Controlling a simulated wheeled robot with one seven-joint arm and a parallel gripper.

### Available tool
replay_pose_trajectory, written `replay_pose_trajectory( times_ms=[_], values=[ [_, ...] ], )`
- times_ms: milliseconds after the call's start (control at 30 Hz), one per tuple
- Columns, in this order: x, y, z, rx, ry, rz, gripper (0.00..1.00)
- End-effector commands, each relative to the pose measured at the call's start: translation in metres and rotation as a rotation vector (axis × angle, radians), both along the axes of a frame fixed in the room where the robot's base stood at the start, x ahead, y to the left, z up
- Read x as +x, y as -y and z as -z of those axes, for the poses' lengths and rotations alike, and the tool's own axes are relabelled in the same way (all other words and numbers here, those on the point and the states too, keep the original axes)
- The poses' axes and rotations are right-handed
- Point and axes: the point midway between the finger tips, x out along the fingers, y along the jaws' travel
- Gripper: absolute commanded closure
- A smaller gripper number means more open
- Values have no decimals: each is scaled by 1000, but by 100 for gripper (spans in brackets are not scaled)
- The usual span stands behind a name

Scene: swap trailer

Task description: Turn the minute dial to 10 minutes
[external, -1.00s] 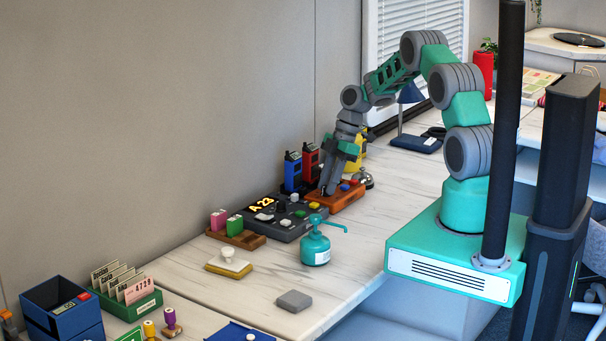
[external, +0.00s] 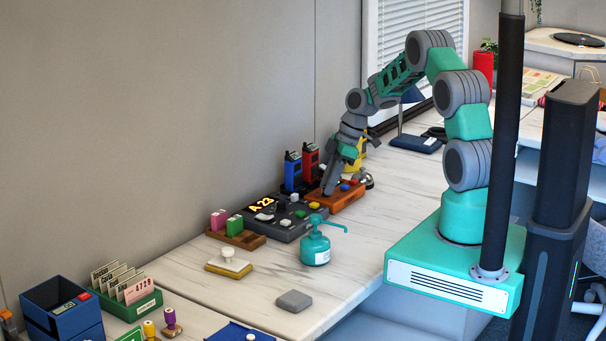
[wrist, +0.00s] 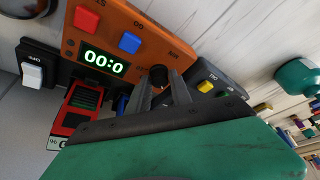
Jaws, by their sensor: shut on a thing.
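In the external view my gripper (external: 328,190) reaches down to the near-left end of the box and hides the dial.
Blue (external: 292,172) and red (external: 311,163) handhelds stand behind. A teal pump bottle (external: 315,246) is in front. The bench's front right is clear.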

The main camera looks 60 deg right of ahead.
Motion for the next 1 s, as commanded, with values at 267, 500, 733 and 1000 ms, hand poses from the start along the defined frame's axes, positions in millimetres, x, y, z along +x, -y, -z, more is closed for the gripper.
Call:
replay_pose_trajectory(
  times_ms=[267, 500, 733, 1000],
  values=[
    [0, -2, 2, -2, 4, 262, 100],
    [0, -3, 1, -2, 6, 488, 100],
    [-1, -5, 1, -1, 4, 706, 100],
    [0, -6, 0, 0, 6, 962, 100]
  ],
)
